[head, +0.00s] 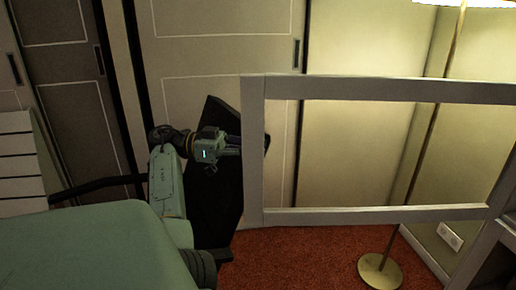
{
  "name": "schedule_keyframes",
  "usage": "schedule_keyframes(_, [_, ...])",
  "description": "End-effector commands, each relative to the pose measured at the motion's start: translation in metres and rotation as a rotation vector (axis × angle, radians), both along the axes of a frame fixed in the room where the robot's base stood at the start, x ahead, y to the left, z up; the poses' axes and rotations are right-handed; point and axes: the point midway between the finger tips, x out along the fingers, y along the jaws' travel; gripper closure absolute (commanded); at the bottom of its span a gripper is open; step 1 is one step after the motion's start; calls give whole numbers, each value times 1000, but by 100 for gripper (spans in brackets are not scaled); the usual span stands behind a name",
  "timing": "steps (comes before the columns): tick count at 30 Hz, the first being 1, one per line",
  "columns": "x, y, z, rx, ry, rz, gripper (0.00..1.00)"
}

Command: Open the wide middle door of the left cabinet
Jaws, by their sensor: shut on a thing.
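A wide grey-framed door (254,180) with a see-through middle fills the right half of the head view. Its free left edge is close to me, and it stands out across the room. Part of a grey cabinet (490,262) shows at the lower right edge, near the door's right end. My gripper (238,145) is at the door's left frame bar, about mid-height, and is shut on the door there. The fingertips and any handle are mostly hidden by the bar. The rest of the cabinet is out of view.
A tilted black object (212,190) is behind my gripper. Sliding wall panels (210,60) line the back. A floor lamp base (380,270) stands on the red carpet (300,255) behind the door. White slatted drawers (18,165) are at the left.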

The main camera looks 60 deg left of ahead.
Motion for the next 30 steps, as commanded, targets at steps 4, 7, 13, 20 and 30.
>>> schedule_keyframes(4, [-3,1,-1,-2,1,2,100])
schedule_keyframes(7, [-3,1,-1,-2,1,2,100])
schedule_keyframes(13, [-3,1,-1,-2,1,2,100])
schedule_keyframes(20, [-3,1,-1,-1,0,1,82])
schedule_keyframes(30, [-2,0,0,-1,1,0,81])
